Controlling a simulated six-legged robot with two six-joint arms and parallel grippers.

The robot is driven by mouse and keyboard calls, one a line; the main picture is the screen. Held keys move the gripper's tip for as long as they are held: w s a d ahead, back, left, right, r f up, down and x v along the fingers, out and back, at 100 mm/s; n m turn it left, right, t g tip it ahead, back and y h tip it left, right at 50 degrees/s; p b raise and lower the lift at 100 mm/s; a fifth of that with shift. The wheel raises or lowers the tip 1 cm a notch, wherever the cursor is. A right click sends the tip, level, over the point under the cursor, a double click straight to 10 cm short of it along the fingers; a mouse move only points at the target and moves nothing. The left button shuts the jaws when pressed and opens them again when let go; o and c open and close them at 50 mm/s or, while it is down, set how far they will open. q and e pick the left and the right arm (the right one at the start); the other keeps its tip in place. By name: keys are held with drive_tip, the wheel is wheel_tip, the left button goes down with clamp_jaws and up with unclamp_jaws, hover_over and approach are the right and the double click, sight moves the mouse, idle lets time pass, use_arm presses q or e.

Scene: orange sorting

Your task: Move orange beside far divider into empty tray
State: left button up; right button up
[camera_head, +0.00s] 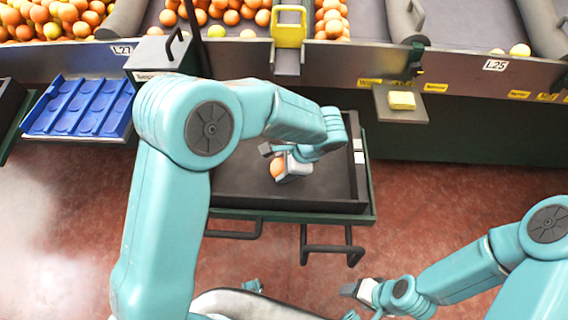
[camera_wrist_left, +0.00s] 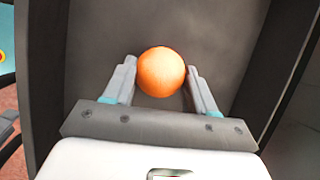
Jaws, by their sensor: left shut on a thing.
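An orange (camera_head: 278,168) is held in my left gripper (camera_head: 280,165) over the dark, otherwise empty tray (camera_head: 240,187). In the left wrist view the orange (camera_wrist_left: 161,71) sits between the two fingers of my left gripper (camera_wrist_left: 161,80), with the tray's grey floor (camera_wrist_left: 215,40) behind it. I cannot tell whether the orange touches the floor. My right gripper (camera_head: 360,290) is at the lower middle of the head view, away from the tray; its fingers are too small to read.
A blue tray (camera_head: 78,108) stands at the left. Conveyor lanes with many oranges (camera_head: 235,15) run along the back, with a yellow divider gate (camera_head: 289,27) between them. A small shelf with a yellow sponge (camera_head: 402,100) is right of the dark tray. The red floor is clear.

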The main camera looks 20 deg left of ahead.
use_arm(q)
drive_tip(key=o, duration=1.4)
drive_tip(key=shift+s, duration=0.1)
drive_tip(key=shift+p+v, duration=1.8)
drive_tip(key=shift+v, duration=0.75)
wheel_tip(320, 180, up, 7)
drive_tip(key=p, duration=0.5)
